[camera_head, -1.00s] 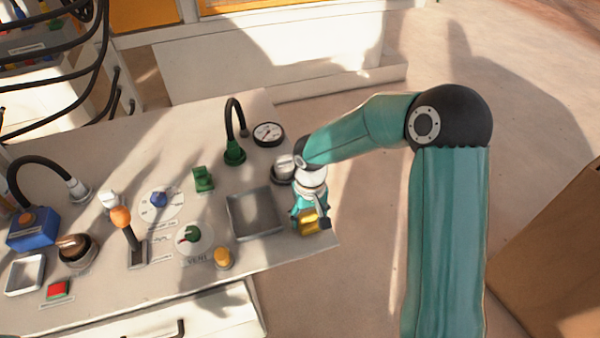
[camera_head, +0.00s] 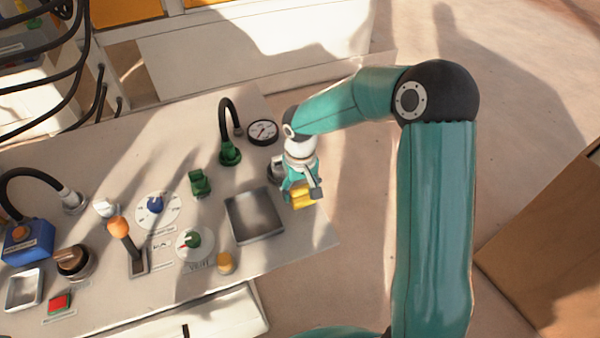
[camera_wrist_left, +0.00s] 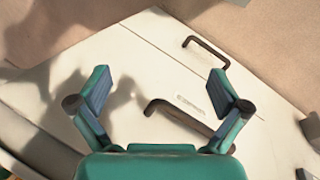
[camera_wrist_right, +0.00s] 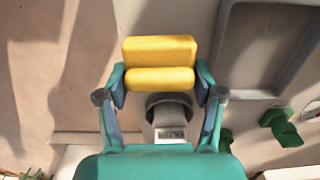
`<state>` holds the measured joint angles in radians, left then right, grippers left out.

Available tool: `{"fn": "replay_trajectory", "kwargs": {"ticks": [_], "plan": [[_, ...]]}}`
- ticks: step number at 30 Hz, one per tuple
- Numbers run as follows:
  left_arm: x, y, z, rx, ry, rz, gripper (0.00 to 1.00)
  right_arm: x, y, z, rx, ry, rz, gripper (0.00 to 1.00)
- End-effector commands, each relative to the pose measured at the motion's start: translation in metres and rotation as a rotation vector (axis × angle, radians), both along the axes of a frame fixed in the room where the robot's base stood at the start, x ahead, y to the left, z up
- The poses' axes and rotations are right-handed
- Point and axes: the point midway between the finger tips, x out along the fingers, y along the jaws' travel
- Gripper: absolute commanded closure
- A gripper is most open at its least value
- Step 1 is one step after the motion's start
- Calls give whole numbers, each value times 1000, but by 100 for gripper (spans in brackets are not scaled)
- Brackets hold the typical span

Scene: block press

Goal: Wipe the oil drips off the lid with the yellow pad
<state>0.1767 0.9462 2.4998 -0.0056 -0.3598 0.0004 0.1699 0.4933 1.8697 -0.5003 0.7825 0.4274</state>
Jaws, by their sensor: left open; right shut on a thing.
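My right gripper (camera_head: 301,188) is shut on the yellow pad (camera_head: 302,198), held near the bench's right edge, right of the square metal tray. The pad fills the space between the fingertips in the right wrist view (camera_wrist_right: 158,62). A round metal fitting (camera_head: 275,170) is partly hidden behind this gripper; it also shows beyond the fingers in the right wrist view (camera_wrist_right: 171,122). I cannot tell whether it is the lid, and I make out no oil drips. My left gripper (camera_wrist_left: 157,88) is open and empty in the left wrist view, over a white front with dark handles.
The bench carries a square metal tray (camera_head: 255,215), a gauge (camera_head: 262,132), a green valve with a hose (camera_head: 230,153), an orange-topped lever (camera_head: 119,228), a dark-brown knob (camera_head: 72,262) and a red button (camera_head: 60,301). A wooden panel (camera_head: 550,255) stands at right.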

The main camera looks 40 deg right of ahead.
Motion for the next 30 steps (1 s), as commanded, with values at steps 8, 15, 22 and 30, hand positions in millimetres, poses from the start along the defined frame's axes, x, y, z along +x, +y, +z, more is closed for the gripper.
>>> {"fn": "replay_trajectory", "kwargs": {"ticks": [8,15,22,30], "plan": [[0,0,20,0,-1,0,0,0,0,29,1,-1,-2,66],[0,0,29,0,-1,0,0,0,0,43,0,0,-1,66],[0,0,28,0,-1,0,0,0,0,43,0,0,0,66],[0,0,28,0,-1,0,0,1,1,43,0,0,2,66]]}}
